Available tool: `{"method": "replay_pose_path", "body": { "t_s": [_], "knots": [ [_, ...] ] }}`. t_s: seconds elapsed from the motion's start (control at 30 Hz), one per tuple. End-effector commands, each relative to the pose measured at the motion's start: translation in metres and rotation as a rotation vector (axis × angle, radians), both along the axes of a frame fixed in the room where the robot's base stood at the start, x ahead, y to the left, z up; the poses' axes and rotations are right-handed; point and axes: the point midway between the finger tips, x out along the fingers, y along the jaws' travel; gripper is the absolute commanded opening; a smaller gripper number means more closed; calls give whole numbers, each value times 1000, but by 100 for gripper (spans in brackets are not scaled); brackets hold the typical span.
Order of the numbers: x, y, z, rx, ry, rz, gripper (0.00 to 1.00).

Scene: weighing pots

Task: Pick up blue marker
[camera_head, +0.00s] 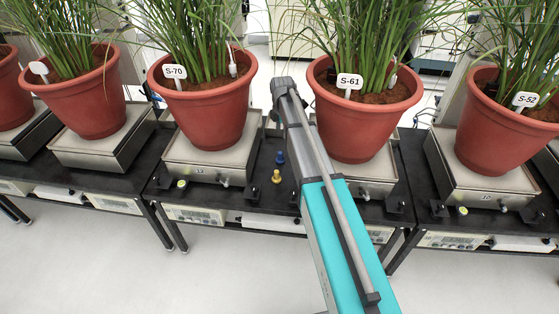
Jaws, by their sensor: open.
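The blue marker (280,158) is a small, knob-shaped piece standing on the black bench between the two middle scales, just left of my arm. A similar yellow marker (276,177) stands just in front of it. My teal and grey arm reaches up from the lower right to a dark end piece, above and close to the blue marker in the picture. I cannot make out any gripper fingers, and nothing is seen touching the blue marker.
Potted grass plants stand on scales along the black bench (160,192). Pot S-70 (208,112) is left of the markers and pot S-61 (362,122) right, partly behind my arm. The gap between their scales is narrow. The floor in front (130,262) is clear.

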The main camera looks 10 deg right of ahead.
Motion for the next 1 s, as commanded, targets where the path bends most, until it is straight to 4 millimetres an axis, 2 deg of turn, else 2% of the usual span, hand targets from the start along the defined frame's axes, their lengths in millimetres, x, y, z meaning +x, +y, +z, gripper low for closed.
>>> {"method": "replay_pose_path", "body": {
  "t_s": [0.27,1.0],
  "knots": [
    [0,1,-8,0,-1,0,69],
    [0,3,-63,0,-1,1,69]
  ]
}}
